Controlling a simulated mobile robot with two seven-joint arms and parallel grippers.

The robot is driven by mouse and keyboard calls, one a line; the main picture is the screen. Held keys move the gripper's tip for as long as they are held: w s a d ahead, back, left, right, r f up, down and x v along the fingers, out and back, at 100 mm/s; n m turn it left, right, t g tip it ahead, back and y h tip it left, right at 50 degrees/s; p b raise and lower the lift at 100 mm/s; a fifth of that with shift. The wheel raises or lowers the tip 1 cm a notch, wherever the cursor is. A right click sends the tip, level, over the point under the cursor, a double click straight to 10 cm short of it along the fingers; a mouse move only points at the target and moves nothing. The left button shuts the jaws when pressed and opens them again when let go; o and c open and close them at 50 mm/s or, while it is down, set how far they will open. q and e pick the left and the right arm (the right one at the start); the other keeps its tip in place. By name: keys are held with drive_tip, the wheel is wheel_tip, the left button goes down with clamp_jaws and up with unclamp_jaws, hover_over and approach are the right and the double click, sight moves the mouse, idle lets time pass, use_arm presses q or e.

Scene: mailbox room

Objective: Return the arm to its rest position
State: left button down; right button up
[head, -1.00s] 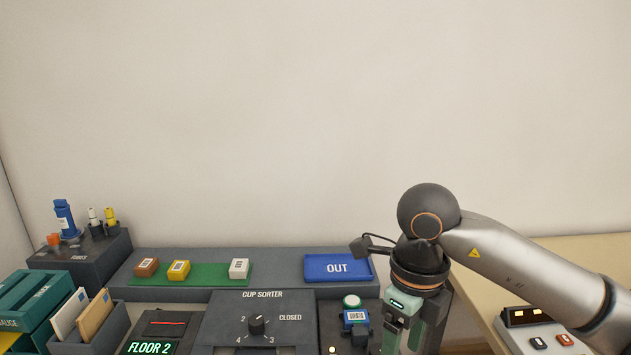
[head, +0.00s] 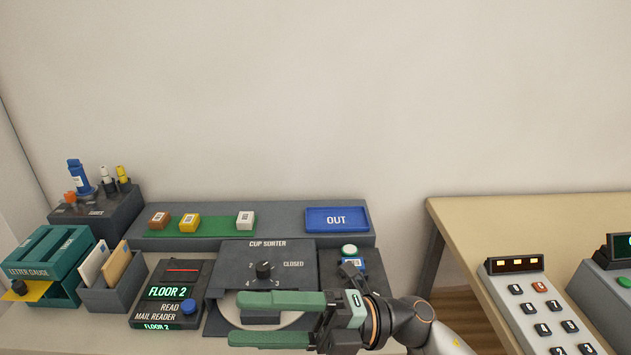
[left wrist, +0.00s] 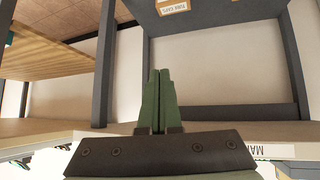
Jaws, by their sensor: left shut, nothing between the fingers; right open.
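My right gripper (head: 236,319) comes in from the lower right in the head view. Its two green fingers are apart and point left, with nothing between them. They hang over the front of the cup sorter (head: 303,255) and hide part of its round pale plate. My left gripper (left wrist: 151,100) shows in the left wrist view with its green fingers together and nothing between them. It is not in the head view.
The mail reader (head: 187,268), letter bin (head: 118,294) and letter gauge (head: 40,247) stand left of the sorter. A blue OUT tray (head: 351,226) lies behind. A keypad (head: 516,283) stands on the right table (head: 480,217). Shelf posts (left wrist: 104,65) surround the left gripper.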

drive_tip(key=w+d+f+m+t+p, duration=0.1)
drive_tip(key=w+d+m+t, duration=0.15)
drive_tip(key=m+t, duration=0.35)
drive_tip(key=w+d+f+m+t+h, duration=0.1)
drive_tip(key=w+d+m+t, duration=0.15)
drive_tip(key=m+t, duration=0.35)
drive_tip(key=w+d+f+m+t+p, duration=0.1)
drive_tip(key=w+d+m+t, duration=0.15)
drive_tip(key=m+t, duration=0.35)
drive_tip(key=w+d+f+m+t+h, duration=0.25)
drive_tip(key=d+f+m+h, duration=0.25)
drive_tip(key=f+m+h, duration=0.4)
drive_tip(key=s+d+f+m+g+h+p, duration=0.1)
drive_tip(key=s+d+f+m+g+h, duration=0.2)
drive_tip(key=s+f, duration=0.5)
drive_tip(key=s+d+f+m+g+h+p, duration=0.1)
drive_tip(key=s+d+f+m+g+h, duration=0.3)
drive_tip(key=s+d+f, duration=0.4)
wheel_tip(320, 180, down, 8)
drive_tip(key=shift+s+r+m+h, duration=0.3)
drive_tip(key=shift+m+h, duration=0.5)
drive_tip(key=shift+m, duration=0.4)
